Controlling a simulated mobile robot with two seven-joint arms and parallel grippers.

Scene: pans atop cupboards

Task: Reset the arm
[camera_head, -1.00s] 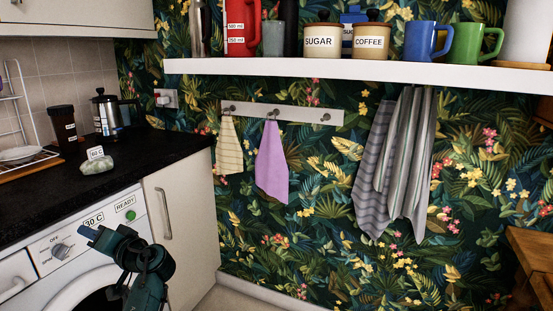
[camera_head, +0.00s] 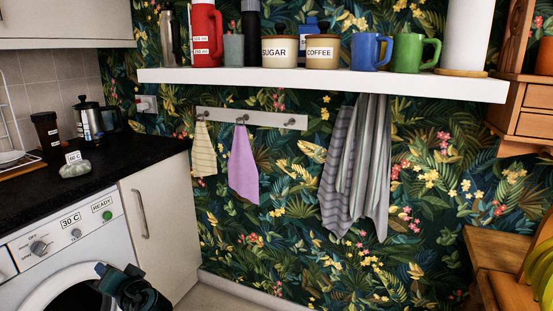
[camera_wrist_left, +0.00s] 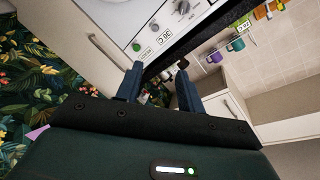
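My left gripper (camera_head: 104,270) shows as a dark green shape at the bottom left of the head view, in front of the washing machine (camera_head: 62,226). In the left wrist view my left gripper (camera_wrist_left: 160,76) has its two blue-grey fingers apart, with nothing between them. The washing machine's panel (camera_wrist_left: 170,25) shows past the fingertips, rotated. The rest of my left arm is cut off by the bottom edge of the head view. My right gripper is in neither view.
A black counter (camera_head: 110,156) holds a French press (camera_head: 88,118) and a dark cup (camera_head: 46,130). A white shelf (camera_head: 330,84) with mugs and jars runs along the wall. Cloths hang below it. Wooden furniture (camera_head: 500,250) stands at the right.

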